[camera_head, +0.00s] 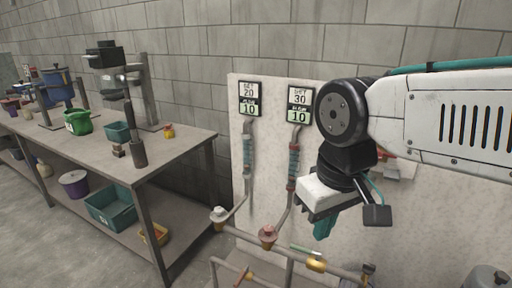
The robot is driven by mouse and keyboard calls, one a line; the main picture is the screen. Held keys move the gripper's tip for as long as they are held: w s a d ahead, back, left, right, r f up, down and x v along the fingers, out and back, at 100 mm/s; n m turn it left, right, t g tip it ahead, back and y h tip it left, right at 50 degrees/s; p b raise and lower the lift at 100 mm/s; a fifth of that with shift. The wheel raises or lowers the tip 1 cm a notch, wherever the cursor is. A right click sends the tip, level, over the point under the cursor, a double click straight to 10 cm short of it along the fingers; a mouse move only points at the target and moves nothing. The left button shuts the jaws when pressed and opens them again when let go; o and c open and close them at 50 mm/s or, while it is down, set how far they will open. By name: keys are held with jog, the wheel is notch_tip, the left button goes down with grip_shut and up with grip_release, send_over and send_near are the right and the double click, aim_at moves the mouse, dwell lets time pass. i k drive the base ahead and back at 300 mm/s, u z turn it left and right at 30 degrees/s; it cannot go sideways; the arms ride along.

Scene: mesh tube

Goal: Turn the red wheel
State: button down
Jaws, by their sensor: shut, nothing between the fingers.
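A small dull-red wheel (268,232) sits on the pipework at the foot of the right-hand vertical pipe, in front of the pale panel. My gripper (321,233) hangs to the right of the wheel in the picture, its teal fingers pointing down, shut and empty. A visible gap separates it from the wheel in the picture; the depth between them is hard to tell. Above the wheel, a sign (300,103) reads SET 30 with 10 below. My arm covers part of the panel.
A white wheel (218,213) sits on the left pipe, under a sign (250,97) reading SET 20 and 10. A horizontal pipe (338,269) with a brass fitting runs below. A workbench (180,150) with tools and bins stands at left.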

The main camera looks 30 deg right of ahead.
aim_at(268, 235)
jog(key=z, duration=0.05)
jog(key=k, duration=0.5)
jog(key=u, duration=1)
jog(key=i, duration=0.65)
jog(key=z, duration=1.55)
